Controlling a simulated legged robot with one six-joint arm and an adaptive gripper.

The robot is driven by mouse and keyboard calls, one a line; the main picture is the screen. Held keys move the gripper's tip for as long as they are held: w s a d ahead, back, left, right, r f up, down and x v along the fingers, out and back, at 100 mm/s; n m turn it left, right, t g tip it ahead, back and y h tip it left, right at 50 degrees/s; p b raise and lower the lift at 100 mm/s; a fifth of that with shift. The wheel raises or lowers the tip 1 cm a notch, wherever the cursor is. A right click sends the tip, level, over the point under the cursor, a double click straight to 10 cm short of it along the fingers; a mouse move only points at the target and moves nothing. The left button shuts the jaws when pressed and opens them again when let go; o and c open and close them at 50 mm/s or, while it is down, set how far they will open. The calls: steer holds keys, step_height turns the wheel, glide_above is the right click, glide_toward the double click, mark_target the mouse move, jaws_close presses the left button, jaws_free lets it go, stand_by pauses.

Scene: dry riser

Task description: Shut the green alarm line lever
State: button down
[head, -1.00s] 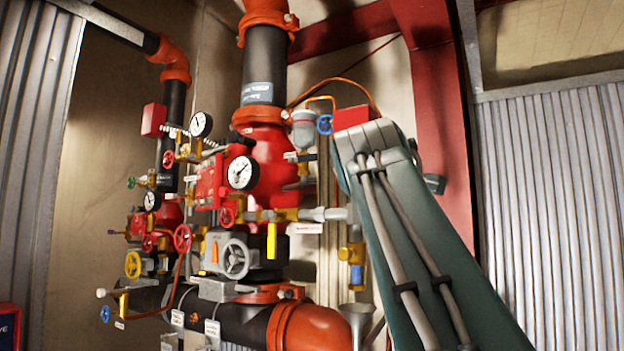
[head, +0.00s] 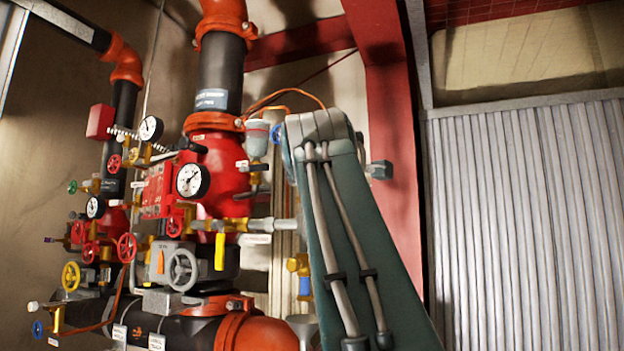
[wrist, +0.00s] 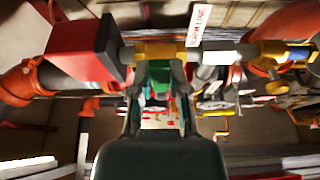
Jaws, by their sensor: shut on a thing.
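In the wrist view, the green lever (wrist: 159,73) sits between the fingertips of my gripper (wrist: 159,86). The fingers are shut on it, and they hide part of it. The lever is just below a brass valve body (wrist: 160,50) on a horizontal pipe, with a red box (wrist: 88,47) to its left. In the head view my own arm covers the gripper and this lever, so neither can be seen there. The lever's exact angle to its pipe is hard to tell.
A red alarm valve (head: 222,165) with a white gauge (head: 192,180), a grey handwheel (head: 183,270) and a yellow lever (head: 220,252) crowd the area left of my arm. A red column (head: 392,140) and corrugated wall (head: 530,220) stand to the right.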

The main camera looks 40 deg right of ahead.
steer(key=c, duration=0.6)
jaws_free()
steer(key=shift+w+d+f, duration=0.15)
steer(key=shift+d+f, duration=0.05)
steer(key=shift+d, duration=0.1)
steer(key=shift+r, duration=0.15)
steer(key=v, duration=1.1)
steer(key=shift+s+a, duration=0.15)
steer(key=shift+s, duration=0.2)
